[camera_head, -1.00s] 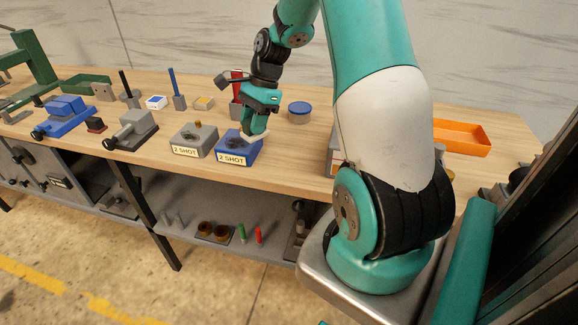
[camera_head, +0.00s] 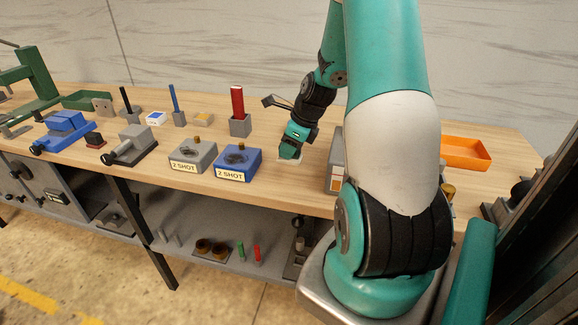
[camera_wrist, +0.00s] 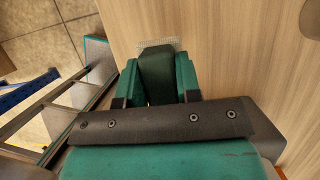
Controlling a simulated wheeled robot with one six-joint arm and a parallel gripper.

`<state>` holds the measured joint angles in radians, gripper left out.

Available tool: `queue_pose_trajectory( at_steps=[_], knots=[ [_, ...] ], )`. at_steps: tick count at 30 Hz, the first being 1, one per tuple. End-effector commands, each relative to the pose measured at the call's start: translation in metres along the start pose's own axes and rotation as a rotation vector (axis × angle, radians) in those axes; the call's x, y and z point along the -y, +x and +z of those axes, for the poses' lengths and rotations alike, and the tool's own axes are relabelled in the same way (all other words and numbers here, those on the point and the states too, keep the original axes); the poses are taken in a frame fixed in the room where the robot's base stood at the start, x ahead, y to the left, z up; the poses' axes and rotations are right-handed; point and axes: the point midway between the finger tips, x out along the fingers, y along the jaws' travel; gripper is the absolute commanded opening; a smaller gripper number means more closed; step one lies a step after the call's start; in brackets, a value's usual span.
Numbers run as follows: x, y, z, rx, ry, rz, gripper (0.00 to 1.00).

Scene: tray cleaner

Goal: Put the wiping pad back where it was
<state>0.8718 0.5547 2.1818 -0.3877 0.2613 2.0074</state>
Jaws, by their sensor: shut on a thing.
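The blue "2 SHOT" block (camera_head: 238,163) and grey "2 SHOT" block (camera_head: 193,155) stand to the left. A red piece in a grey holder (camera_head: 240,122) is behind. An orange tray (camera_head: 466,153) is at right. Bare bench (camera_head: 300,192) lies in front.

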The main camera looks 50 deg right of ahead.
Motion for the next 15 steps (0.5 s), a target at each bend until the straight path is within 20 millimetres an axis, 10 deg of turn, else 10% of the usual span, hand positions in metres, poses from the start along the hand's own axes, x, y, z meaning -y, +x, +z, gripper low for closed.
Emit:
queue_pose_trajectory(
  at_steps=[15],
  knots=[
    [0.0, 0.058, -0.024, 0.0, -0.001, 0.001, 0.09]
  ],
)
